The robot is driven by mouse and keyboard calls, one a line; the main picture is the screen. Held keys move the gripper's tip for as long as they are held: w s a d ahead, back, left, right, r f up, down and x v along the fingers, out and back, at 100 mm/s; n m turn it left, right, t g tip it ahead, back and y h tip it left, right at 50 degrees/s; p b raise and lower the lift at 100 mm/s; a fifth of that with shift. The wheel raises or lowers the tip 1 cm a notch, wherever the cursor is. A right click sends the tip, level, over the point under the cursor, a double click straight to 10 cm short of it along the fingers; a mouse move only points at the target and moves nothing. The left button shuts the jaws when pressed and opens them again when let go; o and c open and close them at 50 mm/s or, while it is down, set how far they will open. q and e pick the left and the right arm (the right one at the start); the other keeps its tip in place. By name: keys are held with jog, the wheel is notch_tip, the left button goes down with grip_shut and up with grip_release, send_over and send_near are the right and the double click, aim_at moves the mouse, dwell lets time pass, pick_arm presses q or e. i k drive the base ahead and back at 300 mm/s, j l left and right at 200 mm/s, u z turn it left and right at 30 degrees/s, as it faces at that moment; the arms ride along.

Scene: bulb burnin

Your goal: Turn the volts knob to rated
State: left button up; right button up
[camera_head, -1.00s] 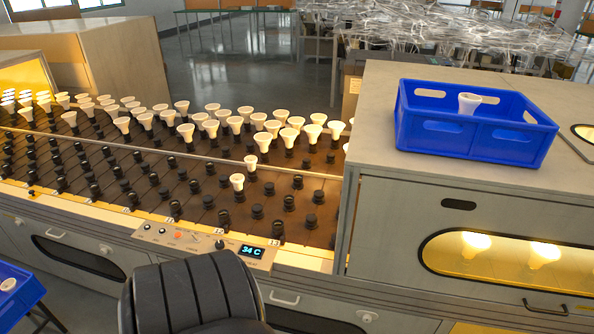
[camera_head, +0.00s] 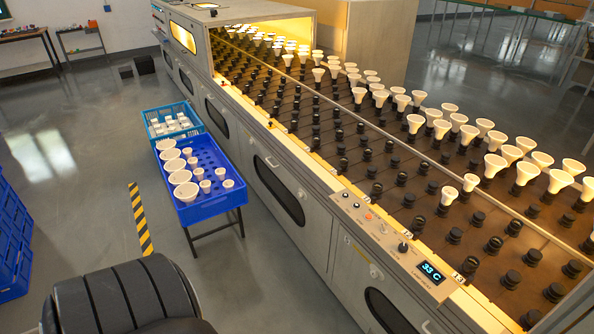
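The control panel (camera_head: 385,242) is set on the near edge of the long burn-in rack. It has a display (camera_head: 432,271) reading "33 C", a black knob (camera_head: 403,247) beside the display, an orange button (camera_head: 368,217) and several small controls. The panel lettering is too small to read, so I cannot tell which control is the volts knob or where its rated mark is. Neither of my grippers shows. A black ribbed part, which appears to be mine, fills the bottom left, well apart from the panel.
The rack bed (camera_head: 330,115) holds rows of black sockets, several with white bulbs. A blue crate (camera_head: 213,208) of bulbs stands on a stand left of the rack, with a lighter blue crate (camera_head: 171,121) behind. Blue stacked crates (camera_head: 12,240) are at the left edge.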

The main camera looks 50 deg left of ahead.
aim_at(403, 248)
jog(key=i+l+u, duration=0.15)
jog(key=u, duration=0.25)
jog(key=i+l+u, duration=0.1)
jog(key=l+u, duration=0.35)
jog(key=i+l+u, duration=0.1)
jog(key=l+u, duration=0.15)
jog(key=u, duration=0.15)
jog(key=l+u, duration=0.45)
jog(key=l, duration=0.4)
